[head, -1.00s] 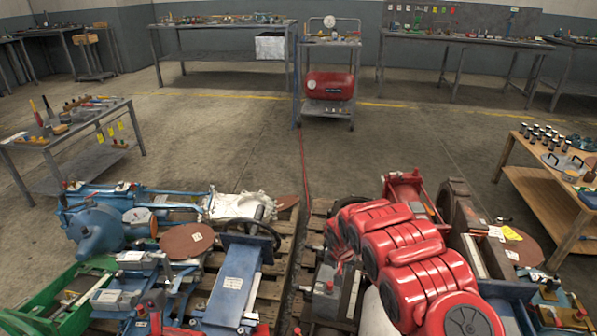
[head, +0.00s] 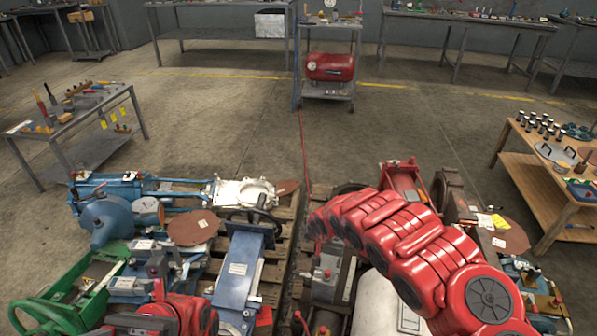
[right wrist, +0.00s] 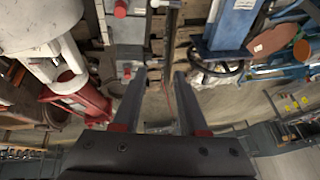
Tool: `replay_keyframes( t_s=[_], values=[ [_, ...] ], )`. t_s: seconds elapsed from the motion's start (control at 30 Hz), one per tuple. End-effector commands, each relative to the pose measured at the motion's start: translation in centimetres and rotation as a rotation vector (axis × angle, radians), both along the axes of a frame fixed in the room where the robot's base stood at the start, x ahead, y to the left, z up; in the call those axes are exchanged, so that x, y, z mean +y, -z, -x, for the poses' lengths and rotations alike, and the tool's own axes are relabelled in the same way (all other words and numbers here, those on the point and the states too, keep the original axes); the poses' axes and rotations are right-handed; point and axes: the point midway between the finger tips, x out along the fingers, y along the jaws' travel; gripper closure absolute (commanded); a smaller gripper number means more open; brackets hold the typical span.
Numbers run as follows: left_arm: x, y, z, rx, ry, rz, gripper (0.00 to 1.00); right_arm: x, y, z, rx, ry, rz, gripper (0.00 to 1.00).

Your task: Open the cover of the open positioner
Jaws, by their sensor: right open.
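No part with a clearly visible cover stands out as the open positioner, so I cannot tell which one it is. A grey box with red caps (head: 328,283) lies on the right-hand pallet; it also shows in the right wrist view (right wrist: 125,38). My right gripper (right wrist: 160,72) is open, with nothing between its fingers. In the wrist view its fingertips are just below that box; whether they touch is unclear. In the head view my red right arm hides its fingers. My left gripper (head: 158,275) seems to be the grey part at lower left; its jaw opening is unclear.
Blue valve equipment (head: 105,222), a blue panel (head: 240,270) and a handwheel (head: 265,215) crowd the left pallet. A red casting (head: 403,180) is at the right. A tool table (head: 75,130) and a wooden cart (head: 550,170) flank open floor beyond.

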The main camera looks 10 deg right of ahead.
Motion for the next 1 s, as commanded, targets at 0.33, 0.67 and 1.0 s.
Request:
replay_keyframes(
  t_s=[0.33, 0.67, 1.0],
  values=[
    [0.0, -1.4, 0.0, 0.000, 0.000, 0.000, 0.50, 6.4, -1.9, -4.0, -0.165, -0.062, -0.151, 0.58],
    [0.0, -3.0, 0.0, 0.000, 0.000, 0.000, 0.50, 11.4, -5.3, -8.0, -0.379, -0.088, -0.298, 0.58],
    [0.0, -5.3, 0.0, 0.000, 0.000, 0.000, 0.50, 12.7, -10.8, -11.6, -0.708, -0.045, -0.415, 0.58]
  ],
)
